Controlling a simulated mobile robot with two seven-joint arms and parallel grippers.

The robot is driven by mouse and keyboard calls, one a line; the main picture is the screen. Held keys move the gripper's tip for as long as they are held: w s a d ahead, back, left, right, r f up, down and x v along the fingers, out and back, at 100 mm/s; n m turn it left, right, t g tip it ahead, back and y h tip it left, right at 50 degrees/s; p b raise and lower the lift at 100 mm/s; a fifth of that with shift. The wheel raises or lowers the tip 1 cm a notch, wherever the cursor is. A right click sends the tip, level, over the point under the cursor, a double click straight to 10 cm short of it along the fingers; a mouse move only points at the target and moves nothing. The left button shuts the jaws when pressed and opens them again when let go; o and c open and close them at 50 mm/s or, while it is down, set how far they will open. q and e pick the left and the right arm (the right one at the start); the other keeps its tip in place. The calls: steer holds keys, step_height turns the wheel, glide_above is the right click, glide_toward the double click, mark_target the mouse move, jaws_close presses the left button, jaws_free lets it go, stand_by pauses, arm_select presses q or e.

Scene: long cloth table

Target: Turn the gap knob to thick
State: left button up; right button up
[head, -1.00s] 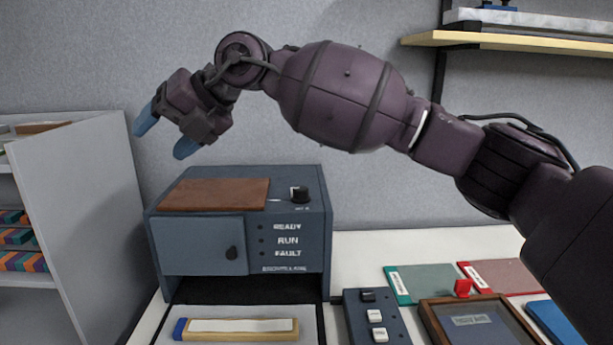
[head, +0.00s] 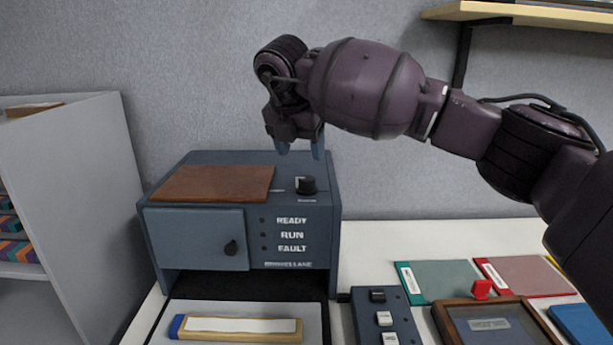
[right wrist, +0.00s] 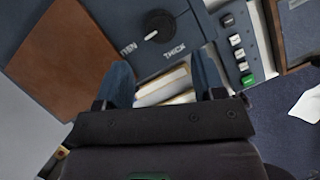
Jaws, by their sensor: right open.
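The gap knob (head: 307,185) is a small black dial on the top right of the blue-grey machine (head: 315,240). In the right wrist view the knob (right wrist: 159,25) carries a white pointer line that aims down and left, toward a label of which I read "EN". The "THICK" label (right wrist: 174,51) lies to the lower right of the knob. My right gripper (head: 301,150) points down above the machine's top, just above and behind the knob in the head view. Its blue fingers, also in the right wrist view (right wrist: 160,85), are apart and empty, not touching the knob. My left gripper is not in view.
A brown pad (head: 215,183) covers the machine's top left. A switch box (head: 385,318), a framed box (head: 490,322) and folders (head: 437,279) lie at right. A tray with a yellow-edged block (head: 236,329) is in front. A grey partition (head: 75,200) stands at left.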

mark_target(307, 178)
steer(key=x, duration=0.8)
steer(key=shift+w+b, duration=0.1)
steer(key=shift+b, duration=0.25)
steer(key=c, duration=0.9)
